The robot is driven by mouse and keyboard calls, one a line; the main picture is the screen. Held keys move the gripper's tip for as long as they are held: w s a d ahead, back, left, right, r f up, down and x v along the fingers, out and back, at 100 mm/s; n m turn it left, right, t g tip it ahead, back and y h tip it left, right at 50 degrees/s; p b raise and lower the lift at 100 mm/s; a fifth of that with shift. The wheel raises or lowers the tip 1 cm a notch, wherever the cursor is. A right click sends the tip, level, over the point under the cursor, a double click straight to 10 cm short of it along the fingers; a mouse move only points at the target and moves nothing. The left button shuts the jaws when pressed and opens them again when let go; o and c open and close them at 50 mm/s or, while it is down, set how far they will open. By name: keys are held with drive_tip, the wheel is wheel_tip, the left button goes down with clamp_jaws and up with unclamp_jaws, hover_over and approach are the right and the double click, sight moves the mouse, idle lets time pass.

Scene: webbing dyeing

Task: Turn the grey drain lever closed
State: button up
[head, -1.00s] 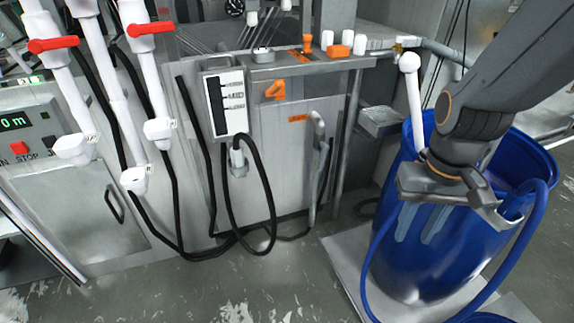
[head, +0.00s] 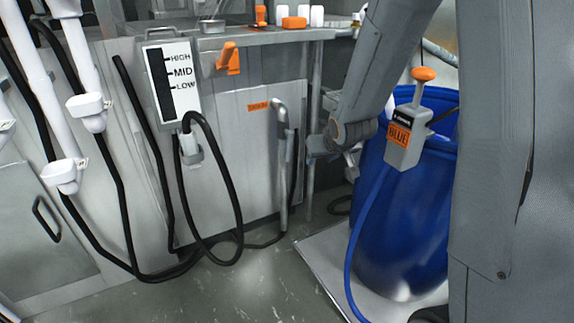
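The grey drain lever (head: 281,122) looks to be the curved grey handle at the top of an upright grey pipe on the machine's front panel. It stands just right of a small orange drain label (head: 258,106). The lever is upright, and its exact setting is hard to tell. My arm reaches down from the upper right. My gripper (head: 350,163) is at its end, right of the lever and apart from it, in front of the blue drum's left side. The wrist mostly hides its fingers, so I cannot see whether they are open.
A blue drum (head: 395,240) stands on a pale platform (head: 312,255) at right. A grey box marked BLUE (head: 403,140) with an orange knob is at its rim. An orange lever (head: 229,60) and level gauge (head: 172,80) are on the machine. Black hoses (head: 240,215) loop to the floor.

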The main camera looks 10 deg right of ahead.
drive_tip(key=w+f+t+y+b, duration=0.1)
drive_tip(key=w+f+t+b, duration=0.1)
drive_tip(key=w+f+b, duration=0.35)
drive_tip(key=w+f+t+y+b, duration=0.1)
drive_tip(key=w+f+t+b, duration=0.15)
drive_tip(key=w, duration=0.55)
drive_tip(key=n+t+y+b, duration=0.2)
drive_tip(key=t+y+b, duration=0.15)
drive_tip(key=b, duration=0.75)
approach(289, 152)
drive_tip(key=w, duration=0.3)
drive_tip(key=shift+t, duration=0.4)
drive_tip(key=shift+a+f+b+x, duration=0.15)
drive_tip(key=shift+b+x, duration=0.3)
drive_tip(key=shift+x, duration=0.9)
drive_tip(key=shift+a+f+b+x, duration=0.15)
drive_tip(key=shift+b+x, duration=0.25)
drive_tip(key=shift+x, duration=0.9)
drive_tip(key=shift+a+f+b+x, duration=0.15)
drive_tip(key=shift+b+x, duration=0.3)
drive_tip(key=shift+x, duration=0.9)
drive_tip(key=shift+s+r, duration=0.1)
drive_tip(key=shift+s, duration=0.05)
clamp_jaws()
